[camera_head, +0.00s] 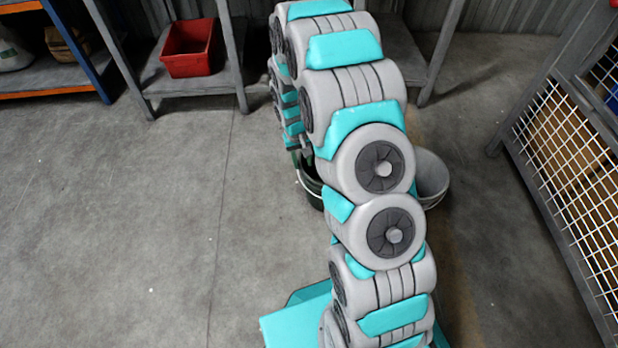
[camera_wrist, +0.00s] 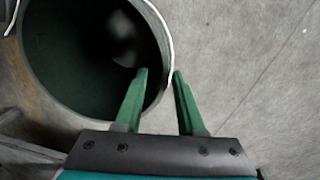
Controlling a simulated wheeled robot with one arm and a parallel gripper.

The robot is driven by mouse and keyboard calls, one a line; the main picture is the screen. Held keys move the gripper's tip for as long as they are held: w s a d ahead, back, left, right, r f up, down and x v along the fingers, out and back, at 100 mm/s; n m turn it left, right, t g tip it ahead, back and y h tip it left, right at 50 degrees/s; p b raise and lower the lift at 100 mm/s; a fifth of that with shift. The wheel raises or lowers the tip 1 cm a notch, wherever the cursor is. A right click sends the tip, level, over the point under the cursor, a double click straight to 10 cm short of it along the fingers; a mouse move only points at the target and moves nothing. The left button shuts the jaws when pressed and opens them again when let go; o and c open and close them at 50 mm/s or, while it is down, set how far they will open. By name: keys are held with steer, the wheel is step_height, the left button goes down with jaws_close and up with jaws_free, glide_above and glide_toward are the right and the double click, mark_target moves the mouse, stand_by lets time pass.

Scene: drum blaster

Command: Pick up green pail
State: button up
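The green pail (camera_head: 312,190) stands on the floor, mostly hidden behind my arm in the head view. In the wrist view the pail (camera_wrist: 75,65) is at the upper left, with its dark open mouth facing the camera. Its thin pale wire handle runs along the right side of the rim. My gripper (camera_wrist: 160,72) has its two green fingers apart. The left finger overlaps the pail's mouth and the right finger is outside, with the rim between them. I cannot tell whether either finger touches it.
A grey pail (camera_head: 432,178) stands right of my arm, partly hidden. A red bin (camera_head: 188,50) sits on a low grey shelf at the back. A wire mesh rack (camera_head: 570,150) stands on the right. The floor on the left is clear.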

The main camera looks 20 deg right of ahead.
steer(key=shift+w+d+f, duration=0.1)
steer(key=shift+d+f, duration=0.15)
steer(key=shift+f, duration=0.7)
steer(key=f, duration=0.5)
steer(key=f+b, duration=0.1)
steer(key=f, duration=0.1)
steer(key=shift+s+f, duration=0.2)
steer(key=shift+s, duration=0.05)
jaws_close()
stand_by(0.5)
